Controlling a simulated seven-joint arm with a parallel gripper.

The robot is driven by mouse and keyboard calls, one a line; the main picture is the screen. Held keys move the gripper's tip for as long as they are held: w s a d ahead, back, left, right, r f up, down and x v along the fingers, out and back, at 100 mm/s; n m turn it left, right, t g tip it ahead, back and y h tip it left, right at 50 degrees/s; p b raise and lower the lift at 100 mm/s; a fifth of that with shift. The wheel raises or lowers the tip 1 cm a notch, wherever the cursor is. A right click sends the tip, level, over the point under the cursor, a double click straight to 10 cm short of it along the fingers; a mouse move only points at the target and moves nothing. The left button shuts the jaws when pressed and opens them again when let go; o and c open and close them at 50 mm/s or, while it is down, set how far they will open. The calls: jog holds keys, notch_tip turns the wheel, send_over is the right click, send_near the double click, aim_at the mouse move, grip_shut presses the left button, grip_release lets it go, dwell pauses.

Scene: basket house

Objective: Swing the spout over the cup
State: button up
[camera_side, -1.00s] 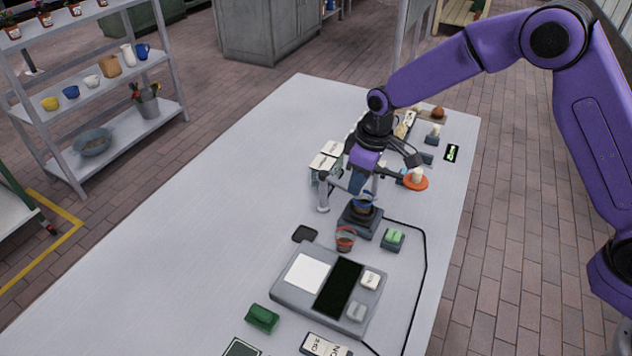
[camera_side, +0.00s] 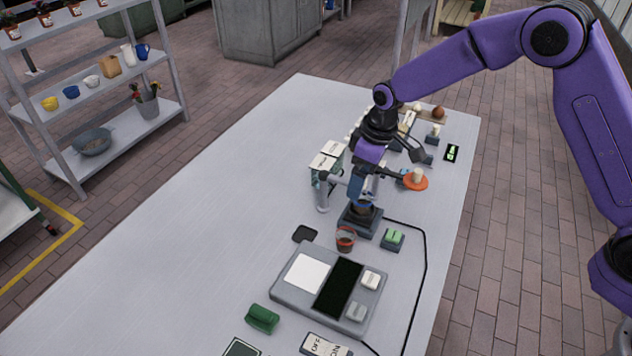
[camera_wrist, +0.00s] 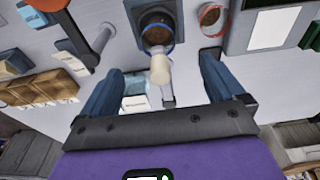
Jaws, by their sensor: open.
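A grey post (camera_side: 322,195) with a short side arm stands left of a dark base (camera_side: 360,222). A cup with a blue rim and dark brown contents (camera_wrist: 157,30) stands on that base. My gripper (camera_wrist: 160,85) is open above the post, pointing down, one finger on each side. Between the fingers in the wrist view, a pale rounded piece (camera_wrist: 160,68), seemingly the spout, points towards the cup and overlaps its near rim in the picture. I cannot tell whether a finger touches it. In the side view my gripper (camera_side: 362,192) partly hides the cup and the spout.
A red-rimmed cup (camera_side: 345,239) stands close in front of the base. A grey panel (camera_side: 292,300) lies nearer, with a green block (camera_side: 393,239) to the right. Boxes (camera_side: 325,162) stand behind the post. An orange disc (camera_side: 415,183) is to the right. The table's left side is clear.

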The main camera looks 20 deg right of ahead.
dwell(0.3)
jog(key=shift+r, duration=3.5)
jog(key=shift+s+r, duration=0.1)
jog(key=shift+s, duration=0.1)
jog(key=s+d+r+n, duration=0.1)
jog(key=s+d+r, duration=0.2)
jog(key=s, duration=0.5)
jog(key=s+d+r+n, duration=0.1)
jog(key=s+d+r, duration=0.15)
jog(key=s, duration=0.65)
jog(key=s+d, duration=0.7)
jog(key=s, duration=0.2)
jog(key=s+d+f+n+g, duration=0.1)
jog(key=s+d, duration=0.6)
jog(key=s, duration=0.3)
jog(key=shift+s+n+h, duration=0.25)
jog(key=shift+n+h, duration=0.05)
jog(key=shift+h, duration=0.1)
